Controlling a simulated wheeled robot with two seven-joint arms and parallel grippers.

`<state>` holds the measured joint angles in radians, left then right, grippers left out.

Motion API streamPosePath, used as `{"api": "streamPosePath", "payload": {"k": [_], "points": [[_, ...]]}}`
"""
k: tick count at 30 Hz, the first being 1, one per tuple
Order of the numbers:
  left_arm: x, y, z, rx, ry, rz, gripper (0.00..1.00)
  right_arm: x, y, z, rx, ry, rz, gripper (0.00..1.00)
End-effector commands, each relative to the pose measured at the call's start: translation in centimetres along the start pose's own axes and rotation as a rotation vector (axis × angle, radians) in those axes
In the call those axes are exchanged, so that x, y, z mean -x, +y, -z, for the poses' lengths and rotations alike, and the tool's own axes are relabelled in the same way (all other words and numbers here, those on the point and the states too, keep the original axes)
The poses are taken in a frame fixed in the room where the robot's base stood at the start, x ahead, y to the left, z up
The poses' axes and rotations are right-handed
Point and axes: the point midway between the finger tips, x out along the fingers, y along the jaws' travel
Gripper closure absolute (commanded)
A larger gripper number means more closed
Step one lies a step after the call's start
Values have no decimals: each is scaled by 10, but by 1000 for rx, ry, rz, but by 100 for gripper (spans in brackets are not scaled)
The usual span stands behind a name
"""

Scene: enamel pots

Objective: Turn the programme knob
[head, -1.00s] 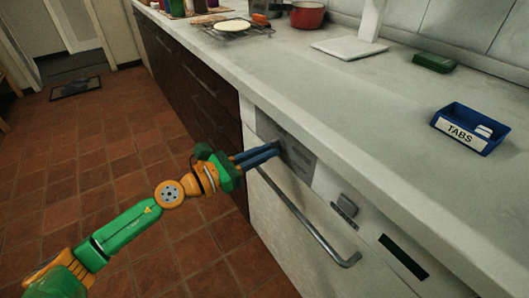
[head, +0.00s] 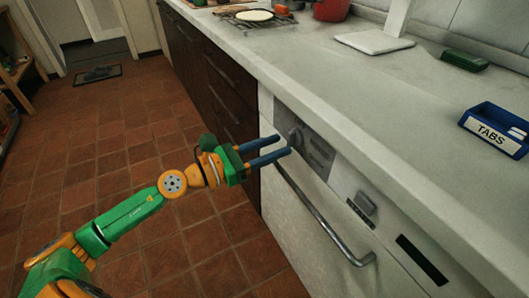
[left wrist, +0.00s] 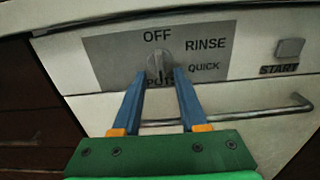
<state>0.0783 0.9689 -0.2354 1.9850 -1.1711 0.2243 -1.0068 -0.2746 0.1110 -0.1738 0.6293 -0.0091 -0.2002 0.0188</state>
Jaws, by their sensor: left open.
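The programme knob (left wrist: 158,66) is a grey dial on a grey panel (left wrist: 105,58) of the white dishwasher front. In the left wrist view OFF is printed above it, RINSE and QUICK to its right, and a word below it is partly hidden. The knob's grip bar stands close to vertical; which end points is unclear. In the head view the knob (head: 295,138) sits just beyond my left fingertips. My left gripper (head: 287,145) is open, its blue fingers apart. In the left wrist view the open gripper (left wrist: 160,75) has one finger on either side below the knob, not visibly touching it.
The dishwasher's bar handle (head: 325,222) runs below the panel. A START button (head: 365,203) is to the right. The worktop (head: 300,70) overhangs above, with a blue TABS box (head: 490,134) and a green block (head: 464,62).

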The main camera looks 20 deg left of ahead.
Motion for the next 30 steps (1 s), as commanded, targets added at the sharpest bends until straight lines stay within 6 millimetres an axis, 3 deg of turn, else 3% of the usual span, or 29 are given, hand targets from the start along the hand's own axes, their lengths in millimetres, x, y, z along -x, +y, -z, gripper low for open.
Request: {"api": "streamPosePath", "payload": {"k": [1, 4, 6, 9, 25, 28, 30], "points": [[9, -1, 8, 0, 6, 1, 57, -10, 1, 0, -3, 3, -2, 100], [25, -1, 8, 1, 6, 1, 57, -20, 7, 2, -10, 11, -14, 100], [34, -1, 6, 4, 4, 2, 57, -20, 18, 10, -8, 26, -32, 100], [44, -1, 4, 4, 3, 2, 57, -21, 15, 17, -8, 33, -28, 100], [49, 0, 1, 2, 2, 1, 57, -21, 13, 18, -7, 30, -24, 100], [53, 20, 14, 132, -9, -67, 57, -21, 13, 18, -7, 30, -24, 100], [63, 57, 45, 396, -35, -202, 57, -21, 13, 17, -7, 29, -24, 100]]}}
